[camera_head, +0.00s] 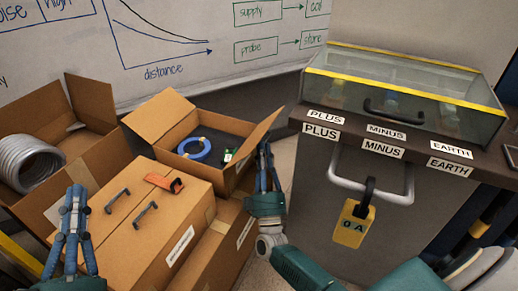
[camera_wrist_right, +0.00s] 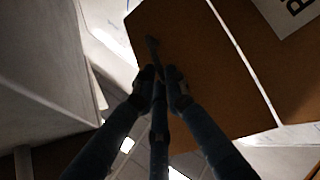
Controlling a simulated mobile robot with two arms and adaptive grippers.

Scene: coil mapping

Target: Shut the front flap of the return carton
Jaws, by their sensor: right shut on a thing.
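An open cardboard carton (camera_head: 166,118) stands mid-left in the head view, with a blue ring (camera_head: 194,149) and a small green-and-white item inside. Its right flap (camera_head: 252,139) stands up and leans outward. My right gripper (camera_head: 263,152) is at this flap. In the right wrist view its fingers (camera_wrist_right: 158,82) are shut at the brown flap (camera_wrist_right: 200,70), around a dark bar-like part (camera_wrist_right: 153,46) on it. The fingers hide the exact grip. My left gripper (camera_head: 75,197) is at the lower left, apart from the cartons' handles; its finger gap is unclear.
A closed carton top (camera_head: 165,225) with two dark handles and an orange piece (camera_head: 164,182) lies in front. Another open carton (camera_head: 40,112) holds a grey coil (camera_head: 27,163).

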